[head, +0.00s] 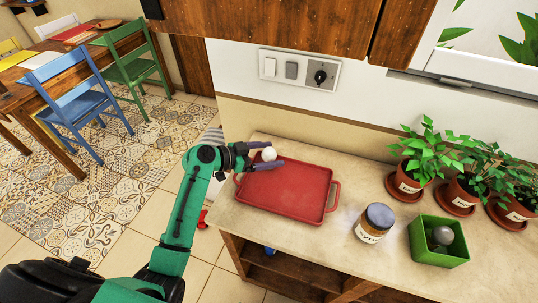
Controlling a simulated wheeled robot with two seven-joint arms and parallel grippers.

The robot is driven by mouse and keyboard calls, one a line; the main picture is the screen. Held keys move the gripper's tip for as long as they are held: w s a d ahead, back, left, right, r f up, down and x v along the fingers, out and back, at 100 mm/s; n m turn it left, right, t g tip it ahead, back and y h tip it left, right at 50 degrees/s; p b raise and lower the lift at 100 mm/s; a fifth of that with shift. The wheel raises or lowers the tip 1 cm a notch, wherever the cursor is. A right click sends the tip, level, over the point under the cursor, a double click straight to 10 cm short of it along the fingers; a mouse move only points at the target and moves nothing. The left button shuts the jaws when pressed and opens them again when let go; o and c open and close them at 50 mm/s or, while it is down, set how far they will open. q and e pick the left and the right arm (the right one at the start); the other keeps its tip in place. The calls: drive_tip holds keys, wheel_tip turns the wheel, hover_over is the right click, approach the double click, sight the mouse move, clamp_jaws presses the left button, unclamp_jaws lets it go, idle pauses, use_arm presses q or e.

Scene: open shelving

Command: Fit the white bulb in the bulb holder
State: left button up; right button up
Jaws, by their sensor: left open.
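The white bulb (268,154) shows as a small white round shape at the back left of the red tray (296,208). My left gripper (266,155) reaches over the tray's left end with its two dark fingers open. The bulb shows between the fingers, and I cannot tell whether they touch it. Its lower part is hidden by the near finger. A square green box (455,258) at the right of the counter holds a grey rounded thing (441,237); I cannot tell if this is the bulb holder. My right gripper is not in view.
Several potted plants (408,184) line the back right of the counter (345,172). A wall plate (299,70) and wooden cabinet (290,28) are behind. The red tray's middle is clear.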

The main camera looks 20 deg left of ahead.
use_arm(q)
clamp_jaws()
